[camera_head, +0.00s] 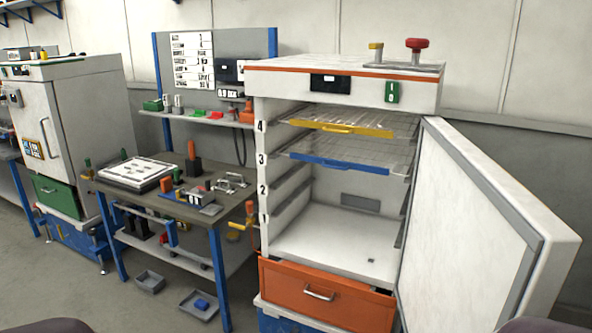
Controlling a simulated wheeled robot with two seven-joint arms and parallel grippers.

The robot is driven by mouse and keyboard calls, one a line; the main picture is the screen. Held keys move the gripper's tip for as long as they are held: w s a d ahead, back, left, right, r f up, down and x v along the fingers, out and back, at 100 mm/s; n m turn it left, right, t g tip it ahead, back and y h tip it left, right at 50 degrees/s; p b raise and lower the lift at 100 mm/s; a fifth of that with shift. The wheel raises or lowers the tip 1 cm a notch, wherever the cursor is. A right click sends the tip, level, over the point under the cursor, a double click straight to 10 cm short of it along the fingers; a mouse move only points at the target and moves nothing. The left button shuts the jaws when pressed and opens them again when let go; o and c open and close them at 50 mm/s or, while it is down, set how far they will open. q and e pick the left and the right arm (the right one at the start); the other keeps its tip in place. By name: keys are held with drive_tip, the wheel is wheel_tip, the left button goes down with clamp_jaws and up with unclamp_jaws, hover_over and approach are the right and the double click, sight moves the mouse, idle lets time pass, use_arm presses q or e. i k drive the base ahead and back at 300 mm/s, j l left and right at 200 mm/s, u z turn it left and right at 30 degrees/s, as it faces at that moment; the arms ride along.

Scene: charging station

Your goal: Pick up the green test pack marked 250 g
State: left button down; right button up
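No label reading 250 g can be made out, so I cannot tell which item is the test pack. A green block (153,105) sits at the left end of the shelf above the workbench. A smaller green item (214,114) lies farther right on that shelf. A green piece (178,174) stands on the workbench, beside the white tray-like plate. Neither gripper shows in the head view; only dark rounded parts, probably mine, show at the bottom corners.
A white cabinet (345,70) stands open at right, with yellow-handled (355,130) and blue-handled (340,163) racks. Its door (470,230) swings out toward me. The workbench (225,210) is cluttered. Grey bins (149,282) lie on the floor. Floor at lower left is clear.

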sight(168, 218)
drive_tip(key=i+j+u, duration=0.1)
drive_tip(key=i+j, duration=0.3)
drive_tip(key=i+j+u, duration=0.1)
drive_tip(key=i+j, duration=0.3)
drive_tip(key=i+j+u, duration=0.1)
drive_tip(key=i+j, duration=0.3)
drive_tip(key=i+j+u, duration=0.15)
drive_tip(key=i+j, duration=0.15)
drive_tip(key=i, duration=0.25)
drive_tip(key=i+j+u, duration=0.1)
drive_tip(key=i+j, duration=0.15)
drive_tip(key=i, duration=0.25)
drive_tip(key=i+j+u, duration=0.1)
drive_tip(key=i+j, duration=0.15)
drive_tip(key=i, duration=0.2)
